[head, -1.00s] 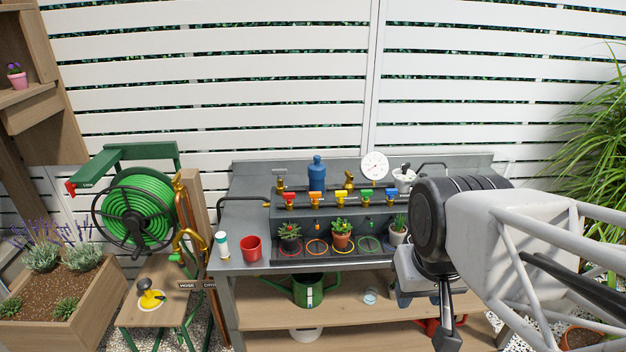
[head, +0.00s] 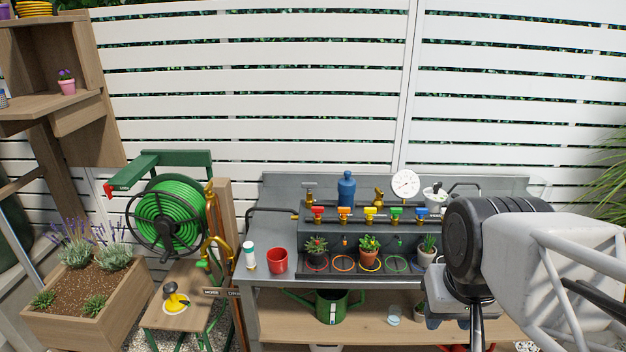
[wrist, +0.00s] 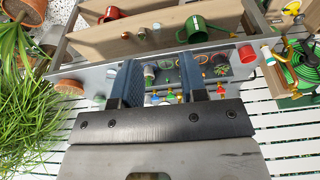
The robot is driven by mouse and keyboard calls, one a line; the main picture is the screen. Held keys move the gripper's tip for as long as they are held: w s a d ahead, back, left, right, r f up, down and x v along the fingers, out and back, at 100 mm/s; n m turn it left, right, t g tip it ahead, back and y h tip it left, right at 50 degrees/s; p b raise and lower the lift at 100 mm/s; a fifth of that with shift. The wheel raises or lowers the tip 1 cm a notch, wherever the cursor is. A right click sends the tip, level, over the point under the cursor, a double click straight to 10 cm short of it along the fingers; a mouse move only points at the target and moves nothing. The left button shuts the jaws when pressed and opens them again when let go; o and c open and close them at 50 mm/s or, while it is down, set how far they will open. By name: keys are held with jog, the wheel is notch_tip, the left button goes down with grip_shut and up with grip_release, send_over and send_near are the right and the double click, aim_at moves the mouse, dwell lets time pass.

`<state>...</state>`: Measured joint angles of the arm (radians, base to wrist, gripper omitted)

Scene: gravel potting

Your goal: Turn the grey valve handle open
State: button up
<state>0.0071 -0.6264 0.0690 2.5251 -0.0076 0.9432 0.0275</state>
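A row of taps with red, orange, yellow, green and blue handles sits on the bench's raised pipe. Behind its left end is a small brass valve with what looks like a grey lever (head: 309,186); it is too small to tell its position, and I cannot be sure it is the grey handle. My gripper (wrist: 160,82) shows two blue fingers standing apart with nothing between them. In the head view my arm hangs at the right, in front of the bench's right end, apart from the valves; its fingertips are mostly hidden there.
The grey bench (head: 270,262) carries a red cup (head: 277,260), a white bottle (head: 249,257), potted plants in a tray, a blue bottle (head: 346,187) and a round gauge (head: 405,185). A green hose reel (head: 172,217) stands left. A green watering can (head: 331,306) sits below.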

jog(key=w+a+r+m+y, duration=0.1)
jog(key=w+a+r+m, duration=0.15)
jog(key=w, duration=0.45)
jog(key=w+a+r+m, duration=0.1)
jog(key=w+r+m, duration=0.15)
jog(key=w, duration=0.55)
jog(key=m+g+y, duration=0.3)
jog(key=m+y, duration=0.1)
jog(key=m, duration=0.9)
send_over(309, 183)
jog(key=d, duration=0.3)
notch_tip(309, 183, down, 10)
jog(key=shift+w+d+r, duration=0.1)
jog(key=shift+d+r, duration=0.1)
jog(key=shift+f+h, duration=0.15)
jog(key=shift+h, duration=0.15)
jog(key=shift+x, duration=3.75)
jog(key=shift+w+a, duration=0.1)
jog(key=shift+w, duration=0.05)
jog(key=shift+c, duration=0.3)
